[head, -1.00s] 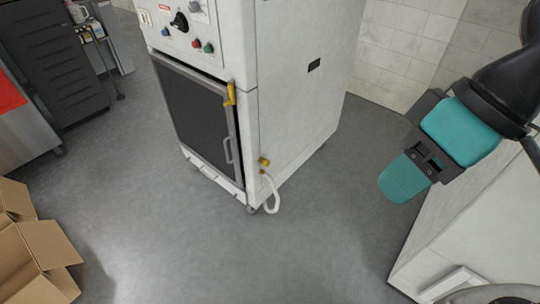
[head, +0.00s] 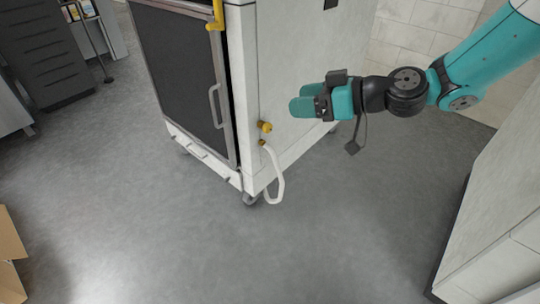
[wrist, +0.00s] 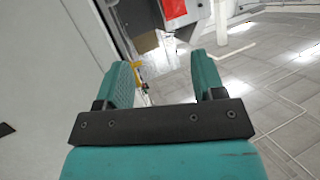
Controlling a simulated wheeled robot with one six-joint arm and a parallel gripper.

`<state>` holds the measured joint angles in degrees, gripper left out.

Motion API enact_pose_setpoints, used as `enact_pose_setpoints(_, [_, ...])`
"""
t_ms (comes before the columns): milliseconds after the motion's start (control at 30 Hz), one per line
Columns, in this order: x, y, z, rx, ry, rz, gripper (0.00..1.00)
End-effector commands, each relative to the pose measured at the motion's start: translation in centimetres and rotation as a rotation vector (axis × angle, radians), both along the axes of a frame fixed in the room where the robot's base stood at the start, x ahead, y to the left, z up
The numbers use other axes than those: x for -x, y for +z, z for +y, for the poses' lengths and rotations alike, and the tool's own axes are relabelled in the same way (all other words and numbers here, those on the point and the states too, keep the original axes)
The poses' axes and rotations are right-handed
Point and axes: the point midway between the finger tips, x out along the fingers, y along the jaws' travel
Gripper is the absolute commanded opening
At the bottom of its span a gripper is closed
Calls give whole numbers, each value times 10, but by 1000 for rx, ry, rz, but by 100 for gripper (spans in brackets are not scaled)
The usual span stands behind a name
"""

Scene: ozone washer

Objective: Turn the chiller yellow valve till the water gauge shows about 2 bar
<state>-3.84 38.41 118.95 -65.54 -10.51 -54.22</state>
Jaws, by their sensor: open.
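A small yellow valve (head: 265,127) sits low on the side of the white machine (head: 300,45), near its front corner. A white hose (head: 279,186) hangs from a fitting just below it. My gripper (head: 302,106) is to the right of the valve, apart from it, with its fingers pointing left. In the wrist view my gripper (wrist: 163,82) is open with nothing between its fingers. Small yellow parts show beyond the left finger there; I cannot tell which is the valve. No water gauge is visible in either view.
The machine's dark door (head: 180,70) has a grey handle and a yellow latch (head: 216,16). A white cabinet (head: 490,210) stands at the right. A cardboard box (head: 10,245) is at the left edge. The grey floor (head: 330,235) between is clear.

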Motion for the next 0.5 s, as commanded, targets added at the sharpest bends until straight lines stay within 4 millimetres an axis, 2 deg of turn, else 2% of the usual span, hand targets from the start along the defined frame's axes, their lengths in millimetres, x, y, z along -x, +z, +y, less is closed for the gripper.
enact_pose_setpoints(33, [-16, -59, -4, -40, -35, -31, 63])
enact_pose_setpoints(200, [-61, -153, -24, -151, -174, -166, 63])
enact_pose_setpoints(333, [-81, -204, -40, -190, -271, -233, 63])
enact_pose_setpoints(400, [-88, -221, -47, -200, -309, -255, 63])
enact_pose_setpoints(500, [-93, -233, -53, -207, -343, -275, 63])
